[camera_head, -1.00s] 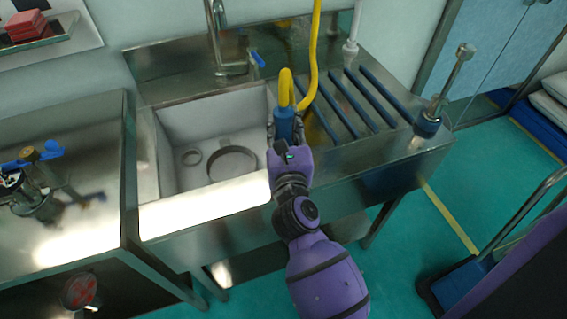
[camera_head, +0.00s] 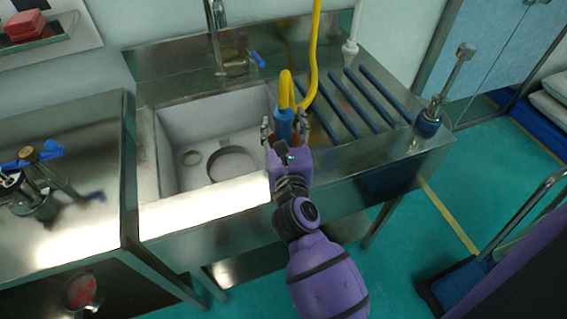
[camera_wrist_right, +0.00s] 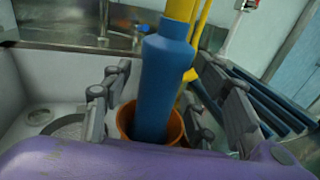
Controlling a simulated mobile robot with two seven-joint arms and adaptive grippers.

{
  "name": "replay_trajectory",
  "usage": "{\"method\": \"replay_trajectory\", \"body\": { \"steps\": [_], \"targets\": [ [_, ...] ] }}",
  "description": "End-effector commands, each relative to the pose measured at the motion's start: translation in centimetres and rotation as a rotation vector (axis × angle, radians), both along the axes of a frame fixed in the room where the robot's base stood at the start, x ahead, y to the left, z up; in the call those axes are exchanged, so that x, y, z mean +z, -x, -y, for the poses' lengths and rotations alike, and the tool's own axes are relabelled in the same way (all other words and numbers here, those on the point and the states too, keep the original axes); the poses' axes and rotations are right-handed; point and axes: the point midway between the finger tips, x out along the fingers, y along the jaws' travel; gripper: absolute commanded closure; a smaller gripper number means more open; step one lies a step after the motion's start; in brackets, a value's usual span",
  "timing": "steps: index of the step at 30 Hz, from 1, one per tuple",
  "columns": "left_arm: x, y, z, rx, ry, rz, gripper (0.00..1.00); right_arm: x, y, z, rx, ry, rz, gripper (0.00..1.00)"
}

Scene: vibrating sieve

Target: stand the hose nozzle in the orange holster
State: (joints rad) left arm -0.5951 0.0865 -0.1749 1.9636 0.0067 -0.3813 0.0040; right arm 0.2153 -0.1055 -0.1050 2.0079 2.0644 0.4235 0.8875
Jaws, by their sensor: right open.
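The hose nozzle (camera_head: 283,125) is a blue cylinder with a yellow hose (camera_head: 315,50) curving out of its top. In the right wrist view the blue nozzle (camera_wrist_right: 165,85) stands inside the orange holster (camera_wrist_right: 172,125), leaning slightly, with its lower end hidden by the rim and my wrist. In the head view a little of the holster (camera_head: 302,140) shows beside the nozzle. My right gripper (camera_head: 284,128) is open, its fingers apart on either side of the nozzle; the fingers also show in the right wrist view (camera_wrist_right: 165,100). My left gripper is not seen.
The sink basin (camera_head: 175,130) lies left of the nozzle, with a tap (camera_head: 222,45) behind it. A rack of blue bars (camera_head: 370,95) is to the right. A metal rod on a blue base (camera_head: 428,123) stands at the right corner. A steel table (camera_head: 80,225) is at left.

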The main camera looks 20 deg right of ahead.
Motion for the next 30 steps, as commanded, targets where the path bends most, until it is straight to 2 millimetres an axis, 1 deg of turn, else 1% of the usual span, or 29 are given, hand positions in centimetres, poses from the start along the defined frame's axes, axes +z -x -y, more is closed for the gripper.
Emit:
{"method": "replay_trajectory", "body": {
  "steps": [2,5,12,15,18,22,30],
  "targets": [
    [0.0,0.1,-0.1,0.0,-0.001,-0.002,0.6,0.5,0.0,0.0,0.001,0.002,0.004,0.46],
    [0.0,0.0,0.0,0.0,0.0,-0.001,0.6,1.9,-0.1,0.0,0.001,0.002,0.009,0.46],
    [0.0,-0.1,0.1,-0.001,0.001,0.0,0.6,6.6,-0.1,0.0,0.002,0.0,0.009,0.46],
    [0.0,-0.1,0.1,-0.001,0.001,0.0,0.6,8.3,0.0,-0.1,0.003,0.001,0.008,0.46],
    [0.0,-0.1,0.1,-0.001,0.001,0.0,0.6,9.4,-0.1,0.0,0.001,0.0,0.006,0.46],
    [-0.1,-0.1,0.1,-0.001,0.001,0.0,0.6,10.0,0.0,0.0,0.001,0.0,0.003,0.46],
    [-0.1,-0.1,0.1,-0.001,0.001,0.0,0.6,10.1,0.0,0.0,0.001,0.0,0.002,0.46]
  ]
}}
